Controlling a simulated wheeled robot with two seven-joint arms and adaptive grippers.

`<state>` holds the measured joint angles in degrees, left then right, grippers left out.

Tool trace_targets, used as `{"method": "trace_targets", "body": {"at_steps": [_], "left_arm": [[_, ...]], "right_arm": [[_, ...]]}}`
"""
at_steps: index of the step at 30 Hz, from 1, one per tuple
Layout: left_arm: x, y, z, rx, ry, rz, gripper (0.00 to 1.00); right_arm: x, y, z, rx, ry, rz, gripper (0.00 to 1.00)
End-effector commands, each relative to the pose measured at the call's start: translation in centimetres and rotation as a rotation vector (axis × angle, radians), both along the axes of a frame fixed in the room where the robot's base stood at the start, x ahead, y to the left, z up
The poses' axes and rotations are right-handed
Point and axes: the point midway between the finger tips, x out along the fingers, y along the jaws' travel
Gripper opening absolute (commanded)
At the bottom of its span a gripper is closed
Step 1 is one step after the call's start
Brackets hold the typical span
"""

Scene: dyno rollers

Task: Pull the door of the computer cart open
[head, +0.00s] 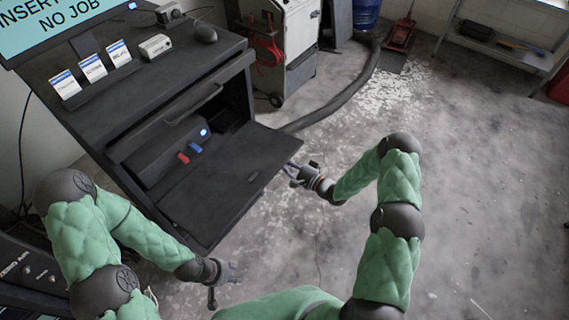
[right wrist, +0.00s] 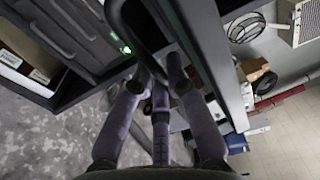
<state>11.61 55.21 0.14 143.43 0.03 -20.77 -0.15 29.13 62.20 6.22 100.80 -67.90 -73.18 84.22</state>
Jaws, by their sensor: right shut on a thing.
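The dark computer cart (head: 75,112) stands at the left in the head view. Its flat dark door (head: 225,185) stands out from the cart front, with the inside showing behind it. In there I see a unit with a blue light and red and blue plugs (head: 183,158). My right gripper (head: 293,174) is at the door's outer right edge. In the right wrist view its fingers (right wrist: 155,85) are closed around a dark bar handle (right wrist: 125,28); the exact contact is partly hidden. My left gripper (head: 226,283) is empty, its fingers spread, below the door's near corner.
A grey machine (head: 287,45) with a red cable and a thick hose (head: 345,105) stand behind. The concrete floor (head: 470,190) at right is clear.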

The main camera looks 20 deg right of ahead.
Motion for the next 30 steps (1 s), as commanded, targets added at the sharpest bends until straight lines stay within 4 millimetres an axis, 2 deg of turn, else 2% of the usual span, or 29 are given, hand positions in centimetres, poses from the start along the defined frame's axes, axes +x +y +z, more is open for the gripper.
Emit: {"method": "trace_targets", "body": {"at_steps": [1,6,11,21,22,23,30], "left_arm": [[0.0,0.0,1.1,0.000,0.000,0.000,0.40],[0.0,0.0,2.7,0.000,0.000,0.000,0.40],[0.0,0.0,3.2,0.000,0.000,0.000,0.40],[0.0,0.0,3.1,0.000,0.000,0.000,0.40],[0.0,0.0,3.1,0.000,0.000,0.000,0.40],[0.0,0.0,3.1,0.000,0.000,0.000,0.40],[0.0,0.0,3.2,0.000,0.000,0.000,0.40]], "right_arm": [[0.2,-0.1,1.5,-0.013,0.009,-0.001,0.00],[0.4,0.1,3.0,-0.053,0.059,0.001,0.00],[0.4,0.1,3.4,-0.073,0.085,-0.001,0.00],[0.4,0.1,3.3,-0.075,0.090,-0.002,0.00],[0.4,0.1,3.3,-0.075,0.090,-0.002,0.21],[0.4,0.1,3.3,-0.075,0.090,-0.002,0.27],[0.4,0.1,3.3,-0.075,0.090,-0.002,0.27]]}}
